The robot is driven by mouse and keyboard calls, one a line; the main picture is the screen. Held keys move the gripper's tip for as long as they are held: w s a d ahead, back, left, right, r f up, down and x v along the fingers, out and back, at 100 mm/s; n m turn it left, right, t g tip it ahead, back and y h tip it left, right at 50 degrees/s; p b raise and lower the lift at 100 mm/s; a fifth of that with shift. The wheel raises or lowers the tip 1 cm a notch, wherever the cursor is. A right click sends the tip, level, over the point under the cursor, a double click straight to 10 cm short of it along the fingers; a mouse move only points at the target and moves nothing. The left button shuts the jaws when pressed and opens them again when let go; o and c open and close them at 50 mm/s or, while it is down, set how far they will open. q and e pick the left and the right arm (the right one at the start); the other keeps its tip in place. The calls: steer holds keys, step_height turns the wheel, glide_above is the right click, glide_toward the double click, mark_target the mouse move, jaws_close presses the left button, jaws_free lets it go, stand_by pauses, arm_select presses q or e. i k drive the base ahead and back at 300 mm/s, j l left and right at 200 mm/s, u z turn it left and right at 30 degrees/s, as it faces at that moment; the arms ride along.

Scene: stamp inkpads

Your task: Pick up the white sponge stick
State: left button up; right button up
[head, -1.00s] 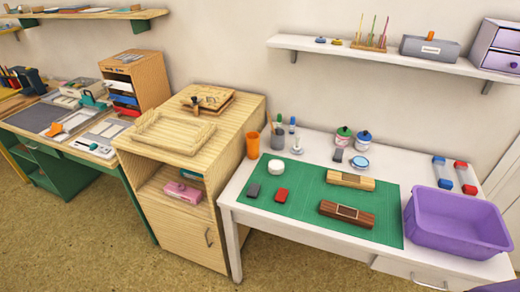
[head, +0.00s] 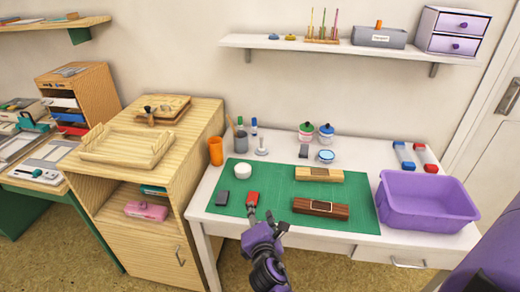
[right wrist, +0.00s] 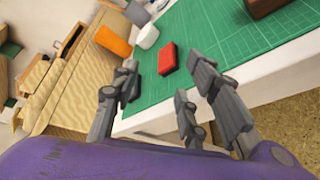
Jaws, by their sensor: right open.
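A small upright stick with a white round base (head: 261,151) stands on the white table behind the green mat; it looks like the white sponge stick, but it is too small to be sure. It is not clearly seen in the right wrist view. My right gripper (head: 262,215) is open and empty over the mat's front edge, close to the red pad (head: 253,198), well in front of the stick. In the right wrist view its spread fingers (right wrist: 162,85) have nothing between them. My left gripper is not in view.
The green mat (head: 275,180) bears a dark pad (head: 222,198), a white round piece (head: 240,170) and two wooden blocks. An orange cup (head: 215,151) and a grey pen cup (head: 241,142) stand near the stick. A purple bin (head: 425,215) fills the right side.

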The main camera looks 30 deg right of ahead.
mark_target(261, 148)
steer(key=i+l, duration=0.65)
steer(key=i, duration=0.25)
